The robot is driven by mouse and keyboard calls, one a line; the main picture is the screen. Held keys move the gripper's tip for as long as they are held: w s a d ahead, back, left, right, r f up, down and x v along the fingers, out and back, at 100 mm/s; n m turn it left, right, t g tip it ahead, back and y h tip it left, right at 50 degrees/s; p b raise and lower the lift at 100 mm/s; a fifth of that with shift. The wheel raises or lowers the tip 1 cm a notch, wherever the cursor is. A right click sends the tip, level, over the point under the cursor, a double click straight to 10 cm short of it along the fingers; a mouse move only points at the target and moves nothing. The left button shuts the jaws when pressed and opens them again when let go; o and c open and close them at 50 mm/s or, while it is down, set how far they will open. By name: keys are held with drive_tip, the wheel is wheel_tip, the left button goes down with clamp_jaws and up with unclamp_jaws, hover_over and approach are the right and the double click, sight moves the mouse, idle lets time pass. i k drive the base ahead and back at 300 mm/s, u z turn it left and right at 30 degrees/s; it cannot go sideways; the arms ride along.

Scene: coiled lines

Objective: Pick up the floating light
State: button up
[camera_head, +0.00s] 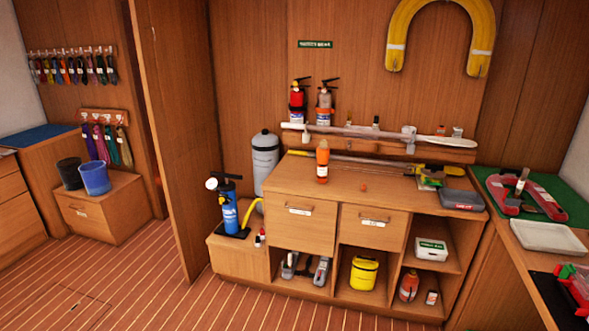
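An upright orange, bottle-like object (322,162) with a white label stands on top of the wooden cabinet, left of the middle of its top. It may be the floating light, but its label is too small to read. A second orange-red object (408,287) stands in the lower right shelf opening of the cabinet; I cannot tell whether it is a light. My gripper is not in view.
The wooden cabinet (298,223) holds a yellow container (363,274) and a white box (431,250). Long poles lie behind the orange object. A blue pump (230,207) and grey cylinder (265,160) stand left. Floor (165,300) in front is clear.

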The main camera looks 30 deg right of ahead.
sight(323, 156)
drive_tip(key=u, duration=0.35)
drive_tip(key=i, duration=0.95)
drive_tip(key=u, duration=0.1)
drive_tip(key=k, duration=0.9)
drive_tip(key=z, duration=0.15)
drive_tip(key=i, duration=0.55)
